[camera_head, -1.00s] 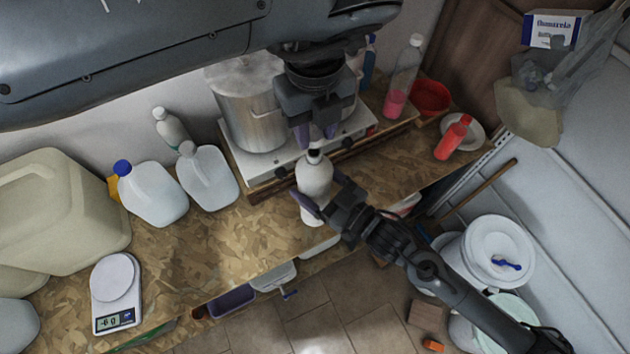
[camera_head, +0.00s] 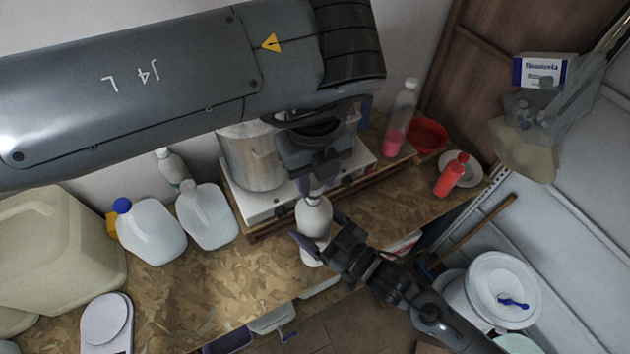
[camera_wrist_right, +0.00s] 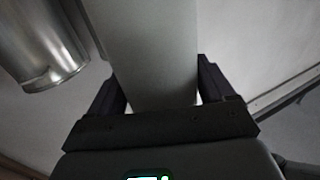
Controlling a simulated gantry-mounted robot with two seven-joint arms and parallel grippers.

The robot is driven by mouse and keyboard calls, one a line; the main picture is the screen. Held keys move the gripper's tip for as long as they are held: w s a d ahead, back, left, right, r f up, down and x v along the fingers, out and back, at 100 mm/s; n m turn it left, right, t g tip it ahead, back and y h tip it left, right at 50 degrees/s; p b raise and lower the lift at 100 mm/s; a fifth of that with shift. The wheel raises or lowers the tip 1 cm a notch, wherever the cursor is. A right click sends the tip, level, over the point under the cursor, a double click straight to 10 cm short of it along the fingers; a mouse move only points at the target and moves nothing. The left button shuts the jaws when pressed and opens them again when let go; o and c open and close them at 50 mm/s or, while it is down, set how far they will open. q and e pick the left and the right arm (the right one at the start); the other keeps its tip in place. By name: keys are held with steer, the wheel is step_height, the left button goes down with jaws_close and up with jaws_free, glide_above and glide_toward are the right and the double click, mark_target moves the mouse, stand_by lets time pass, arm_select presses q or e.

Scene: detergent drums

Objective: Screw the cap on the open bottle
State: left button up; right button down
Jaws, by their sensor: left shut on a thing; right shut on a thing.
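The white bottle (camera_head: 313,219) stands upright near the front edge of the wooden worktop in the head view. My right gripper (camera_head: 319,233) is shut around its body, one finger on each side. In the right wrist view the pale bottle (camera_wrist_right: 150,45) fills the space between the fingers of my right gripper (camera_wrist_right: 160,88). My left gripper (camera_head: 315,187) points down over the bottle's top, shut on the small cap at the neck. The cap is mostly hidden by the fingers, so I cannot tell how it sits on the neck.
A steel pot (camera_head: 252,160) on a white hotplate (camera_head: 268,203) stands close behind. Milky jugs (camera_head: 208,215) and a scale (camera_head: 106,318) are to the left. A red bottle (camera_head: 452,176), red bowl (camera_head: 428,136) and clear bottle with pink liquid (camera_head: 401,120) are to the right.

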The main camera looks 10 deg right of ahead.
arm_select(q)
steer(key=shift+f, duration=0.1)
steer(key=shift+f, duration=0.8)
steer(key=shift+f, duration=0.6)
stand_by(0.3)
